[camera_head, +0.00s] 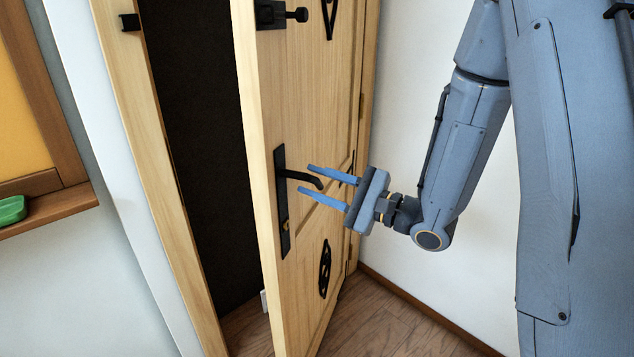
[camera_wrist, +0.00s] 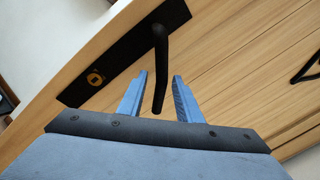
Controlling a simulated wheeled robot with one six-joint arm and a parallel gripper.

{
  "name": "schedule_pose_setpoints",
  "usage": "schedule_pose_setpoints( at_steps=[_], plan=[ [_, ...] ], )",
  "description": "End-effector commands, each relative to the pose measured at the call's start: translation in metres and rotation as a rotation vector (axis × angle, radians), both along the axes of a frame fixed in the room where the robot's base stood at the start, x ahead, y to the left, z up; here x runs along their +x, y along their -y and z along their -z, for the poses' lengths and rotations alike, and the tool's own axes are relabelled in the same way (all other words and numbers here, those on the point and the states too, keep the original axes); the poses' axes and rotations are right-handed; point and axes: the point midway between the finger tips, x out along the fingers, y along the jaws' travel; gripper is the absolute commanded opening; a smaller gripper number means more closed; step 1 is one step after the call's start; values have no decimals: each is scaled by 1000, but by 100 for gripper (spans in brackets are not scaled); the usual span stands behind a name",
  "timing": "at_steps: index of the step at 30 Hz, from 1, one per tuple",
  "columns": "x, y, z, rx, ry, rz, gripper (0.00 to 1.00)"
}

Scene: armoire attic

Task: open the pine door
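The pine door (camera_head: 315,130) stands ajar, with a dark gap between its free edge and the frame on the left. Its black lever handle (camera_head: 300,177) sits on a tall black plate (camera_head: 283,205); the lever points right and bends down at its end. My gripper (camera_head: 305,179) is open at the handle. In the wrist view the lever (camera_wrist: 160,60) hangs between the two spread blue fingers (camera_wrist: 157,85), with space on both sides. The fingers do not close on it.
A black sliding bolt (camera_head: 280,14) is on the door's upper edge, and its catch (camera_head: 130,22) is on the door frame. A wooden ledge (camera_head: 45,213) with a green object (camera_head: 12,210) is at left. A white wall (camera_head: 430,60) lies right of the door, behind my arm. The wood floor (camera_head: 385,325) looks clear.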

Motion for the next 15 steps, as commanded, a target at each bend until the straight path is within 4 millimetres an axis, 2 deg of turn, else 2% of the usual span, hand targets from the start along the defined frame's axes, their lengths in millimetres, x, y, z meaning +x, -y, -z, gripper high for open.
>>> schedule_pose_setpoints(
  at_steps=[7,15],
  plan=[
    [-4,8,1,-1,-1,3,32],
    [-28,41,3,0,0,4,32]
  ],
)
